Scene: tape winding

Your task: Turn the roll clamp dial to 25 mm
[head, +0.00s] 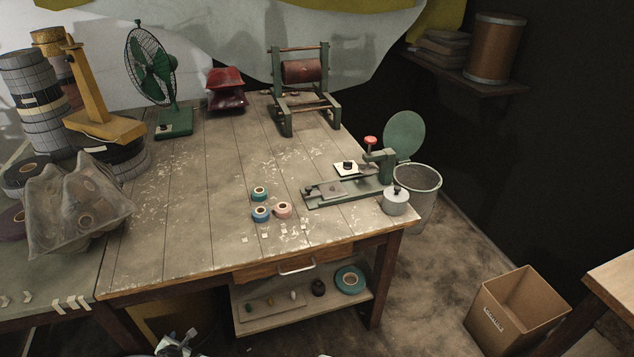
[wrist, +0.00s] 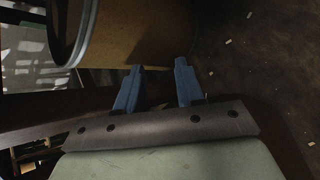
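A green winding machine (head: 352,190) stands at the right front of the wooden table. On it a black knob (head: 347,165) sits on a white square plate (head: 341,171), which looks like the dial; its markings are too small to read. My gripper (wrist: 159,70) shows two blue fingers in the wrist view, apart with nothing between them. They point at a tan drum with a dark rim (wrist: 120,35), and the machine is not in that view. In the head view a grey metal part (head: 176,345) at the bottom edge seems to be mine, far from the machine.
Teal, blue and pink tape rolls (head: 283,209) lie left of the machine. A lidded metal pot (head: 396,203) stands at the table's right corner, beside a bin (head: 424,180). A green fan (head: 152,70) and a roller stand (head: 302,85) are at the back. The table's middle is clear.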

